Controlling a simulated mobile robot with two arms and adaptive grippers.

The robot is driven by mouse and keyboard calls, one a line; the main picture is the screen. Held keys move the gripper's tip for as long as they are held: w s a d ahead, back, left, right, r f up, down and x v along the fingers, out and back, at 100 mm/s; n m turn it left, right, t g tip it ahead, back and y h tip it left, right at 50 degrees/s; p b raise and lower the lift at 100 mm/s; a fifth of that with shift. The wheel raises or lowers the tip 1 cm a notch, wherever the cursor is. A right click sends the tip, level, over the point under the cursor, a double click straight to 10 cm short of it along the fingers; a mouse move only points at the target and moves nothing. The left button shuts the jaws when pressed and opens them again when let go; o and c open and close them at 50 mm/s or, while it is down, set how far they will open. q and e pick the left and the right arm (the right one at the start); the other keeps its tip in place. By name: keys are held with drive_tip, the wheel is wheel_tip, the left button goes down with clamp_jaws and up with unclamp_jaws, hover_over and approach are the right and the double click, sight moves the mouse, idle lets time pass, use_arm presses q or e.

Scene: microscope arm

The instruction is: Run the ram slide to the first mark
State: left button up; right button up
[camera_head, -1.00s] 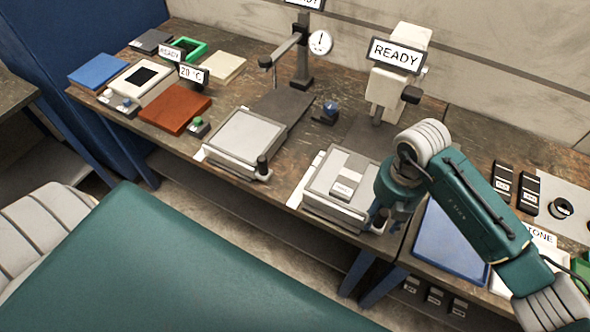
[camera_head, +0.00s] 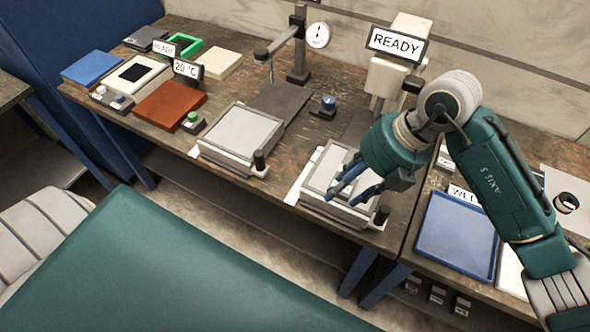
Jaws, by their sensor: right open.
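Two grey slide plates sit at the bench's front edge, and the frames do not show clearly which is the ram slide. The right slide plate (camera_head: 318,182) lies below the white machine (camera_head: 386,88) with the READY sign. A black upright knob (camera_head: 381,214) stands at its front right corner. The left slide plate (camera_head: 240,135) lies before the dial gauge stand and has a similar black knob (camera_head: 259,160). My right gripper (camera_head: 346,196) is open over the right plate, left of its knob, and partly hides the plate. I cannot tell whether it touches. Marks are not readable.
A blue tray (camera_head: 457,236) lies right of the right plate. A blue-topped button (camera_head: 328,106) and a green-topped button (camera_head: 192,120) stand on the bench. The dial gauge stand (camera_head: 299,50) rises behind. A brown-red block (camera_head: 170,105) lies at left.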

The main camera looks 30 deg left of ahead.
drive_tip(key=s+a+r+g+y, duration=0.1)
drive_tip(key=s+a+r+y, duration=0.1)
drive_tip(key=a+r, duration=0.1)
drive_tip(key=s+a+r+n+y, duration=0.1)
drive_tip(key=s+a+r+y, duration=0.1)
drive_tip(key=a, duration=0.4)
drive_tip(key=shift+s+r+g+y, duration=0.4)
drive_tip(key=shift+s+y, duration=0.25)
drive_tip(key=shift+y, duration=0.15)
